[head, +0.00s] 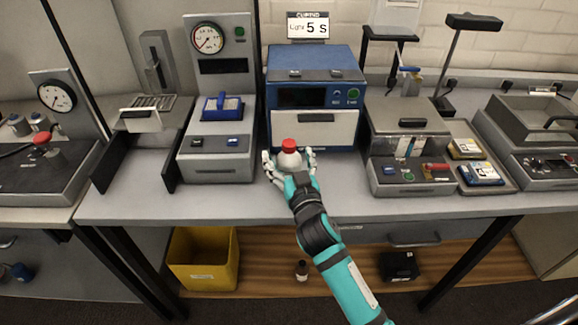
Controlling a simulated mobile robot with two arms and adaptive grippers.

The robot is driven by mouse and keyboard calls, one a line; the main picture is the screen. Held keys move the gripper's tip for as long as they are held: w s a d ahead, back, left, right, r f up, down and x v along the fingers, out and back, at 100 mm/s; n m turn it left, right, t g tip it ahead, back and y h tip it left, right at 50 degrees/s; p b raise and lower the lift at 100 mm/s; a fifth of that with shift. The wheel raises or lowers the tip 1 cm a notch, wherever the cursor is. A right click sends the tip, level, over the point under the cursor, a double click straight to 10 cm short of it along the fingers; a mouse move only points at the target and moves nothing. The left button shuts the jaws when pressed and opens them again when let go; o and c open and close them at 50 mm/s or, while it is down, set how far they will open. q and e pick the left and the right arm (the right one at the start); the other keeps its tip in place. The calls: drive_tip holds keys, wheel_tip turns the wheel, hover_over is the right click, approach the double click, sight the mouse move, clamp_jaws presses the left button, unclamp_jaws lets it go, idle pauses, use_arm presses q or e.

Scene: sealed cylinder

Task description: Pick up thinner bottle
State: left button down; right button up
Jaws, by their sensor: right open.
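A small white bottle with a red cap (289,155) stands on the grey workbench in front of the blue machine. My right gripper (290,168) comes in from below with its teal arm. Its fingers are open, one on each side of the white bottle. The bottle's lower part is hidden by the gripper, and I cannot tell whether the fingers touch it. No readable label shows which bottle holds thinner. My left gripper is not in view.
The blue machine (314,117) stands close behind the white bottle. A grey gauge unit (217,150) is to the left and a grey control box (412,175) to the right. A yellow bin (203,281) sits under the bench. The bench front is clear around the gripper.

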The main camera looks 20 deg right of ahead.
drive_tip(key=shift+c, duration=0.3)
drive_tip(key=c, duration=1.3)
drive_tip(key=shift+c, duration=0.6)
drive_tip(key=shift+r, duration=0.15)
